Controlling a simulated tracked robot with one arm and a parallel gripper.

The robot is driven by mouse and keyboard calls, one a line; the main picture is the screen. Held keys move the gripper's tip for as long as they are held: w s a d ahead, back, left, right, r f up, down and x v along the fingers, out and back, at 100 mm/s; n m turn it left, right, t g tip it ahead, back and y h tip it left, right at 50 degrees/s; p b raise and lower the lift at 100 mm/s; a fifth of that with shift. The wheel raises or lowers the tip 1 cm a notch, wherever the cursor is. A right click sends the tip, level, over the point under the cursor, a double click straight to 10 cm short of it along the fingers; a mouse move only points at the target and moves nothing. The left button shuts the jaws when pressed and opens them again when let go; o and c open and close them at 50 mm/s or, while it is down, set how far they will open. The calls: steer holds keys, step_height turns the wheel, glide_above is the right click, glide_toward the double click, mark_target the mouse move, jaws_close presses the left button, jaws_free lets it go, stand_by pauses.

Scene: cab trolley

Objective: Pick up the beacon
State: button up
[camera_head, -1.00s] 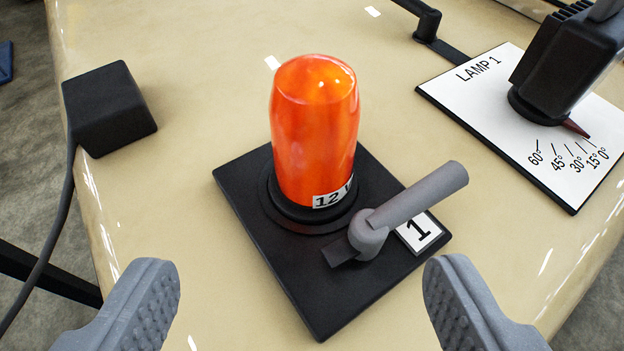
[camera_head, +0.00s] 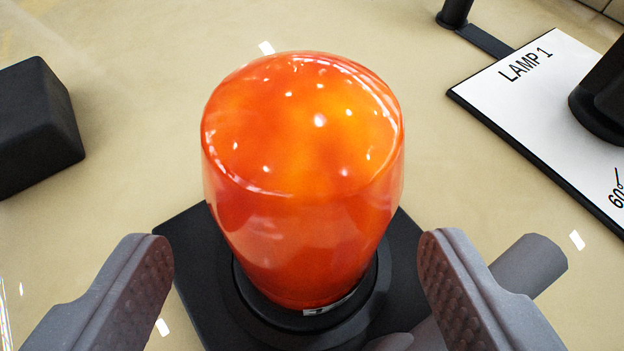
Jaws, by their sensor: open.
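The beacon (camera_head: 302,170) is an orange dome standing upright on a black round collar and a black square base plate (camera_head: 185,240). A small piece of its white label shows low at the front. My gripper (camera_head: 295,255) is open, with one grey finger at the lower left and one at the lower right of the beacon. A gap shows between each finger and the dome, and I see nothing between the fingers touching them. The grey lever (camera_head: 530,265) on the base plate is partly hidden behind the right finger.
A white LAMP 1 plate (camera_head: 520,90) with a black device (camera_head: 605,95) lies at the right. A black box (camera_head: 38,125) stands at the left. The beige surface (camera_head: 140,60) is bare around the beacon's far side.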

mark_target(306, 285)
steer(key=x, duration=0.4)
steer(key=shift+d, duration=0.15)
steer(key=c, duration=1.1)
steer(key=shift+c, duration=0.2)
steer(key=shift+r, duration=0.1)
